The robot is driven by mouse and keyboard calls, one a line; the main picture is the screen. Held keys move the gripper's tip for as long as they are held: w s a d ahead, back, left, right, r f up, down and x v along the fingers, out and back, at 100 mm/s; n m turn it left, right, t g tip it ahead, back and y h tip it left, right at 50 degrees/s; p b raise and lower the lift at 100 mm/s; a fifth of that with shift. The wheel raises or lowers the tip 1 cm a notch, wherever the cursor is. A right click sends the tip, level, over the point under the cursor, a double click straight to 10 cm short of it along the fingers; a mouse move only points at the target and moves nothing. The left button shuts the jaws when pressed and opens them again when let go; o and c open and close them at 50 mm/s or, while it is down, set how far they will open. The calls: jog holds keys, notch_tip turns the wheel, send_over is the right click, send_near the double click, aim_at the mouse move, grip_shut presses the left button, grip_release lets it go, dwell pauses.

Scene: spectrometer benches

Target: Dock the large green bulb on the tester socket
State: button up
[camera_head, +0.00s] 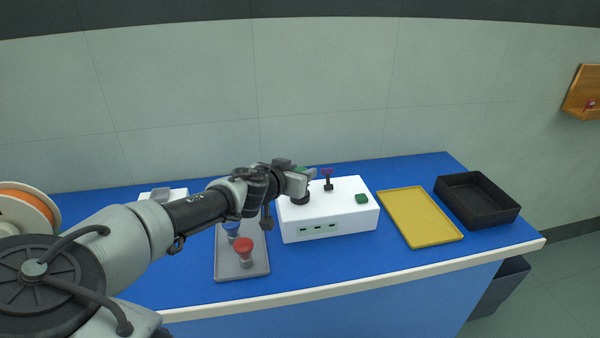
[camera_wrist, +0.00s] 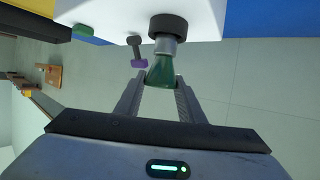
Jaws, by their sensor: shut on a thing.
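The large green bulb (camera_wrist: 161,72) is between the fingers of my gripper (camera_wrist: 160,88) in the wrist view, with its grey base toward the black round socket (camera_wrist: 169,25). The base meets or overlaps the socket ring in this view; I cannot tell how deep it sits. My gripper is shut on the bulb. In the head view my gripper (camera_head: 306,175) is over the left part of the white tester box (camera_head: 335,215), above the black socket (camera_head: 299,197). Only a bit of the green bulb (camera_head: 300,168) shows there, the rest hidden by the gripper.
A purple-topped black post (camera_head: 327,174) stands on the tester close right of the gripper, and a green button (camera_head: 362,198) farther right. A grey tray (camera_head: 228,273) holds a red bulb (camera_head: 243,247) and a blue one (camera_head: 231,229). A yellow tray (camera_head: 432,228) and black bin (camera_head: 486,213) lie right.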

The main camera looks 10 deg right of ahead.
jog(key=shift+f+b, duration=0.55)
jog(key=shift+f, duration=0.1)
jog(key=o, duration=0.8)
jog(key=shift+c, duration=0.2)
jog(key=p+v, duration=0.4)
jog(key=v, duration=0.7)
jog(key=shift+p, duration=0.3)
jog(key=shift+d, duration=0.1)
